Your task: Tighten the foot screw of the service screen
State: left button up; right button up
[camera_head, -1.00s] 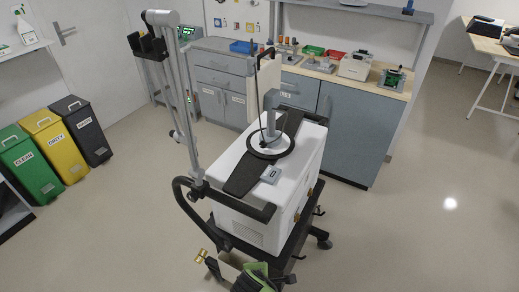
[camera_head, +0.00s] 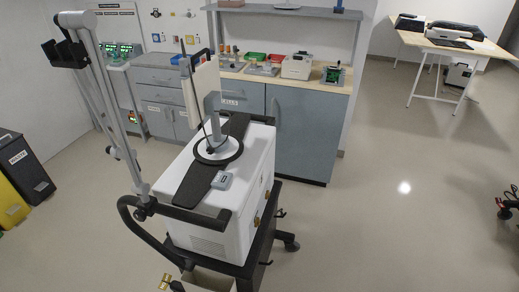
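The service screen (camera_head: 203,92) stands on top of a white ventilator (camera_head: 236,219) on a dark cart. I see the screen nearly edge-on, on a grey post (camera_head: 212,122). The post rises from a round black foot (camera_head: 219,158) lying on a dark strip. A small dark knob-like part (camera_head: 211,150) shows at the base of the post; I cannot tell whether it is the foot screw. A small grey box with a display (camera_head: 222,180) sits on the strip in front of the foot. Neither of my grippers is in view.
A dark rail and hose (camera_head: 128,222) edge the ventilator's near left side, with a tall grey stand arm (camera_head: 115,110) above. A bench (camera_head: 310,130) with trays and devices stands behind.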

aim_at(210, 151)
jog(key=i+j+z, duration=0.1)
jog(key=j+z, duration=1.5)
jog(key=k+j+z, duration=0.15)
jog(key=z, duration=0.25)
jog(key=j, duration=0.1)
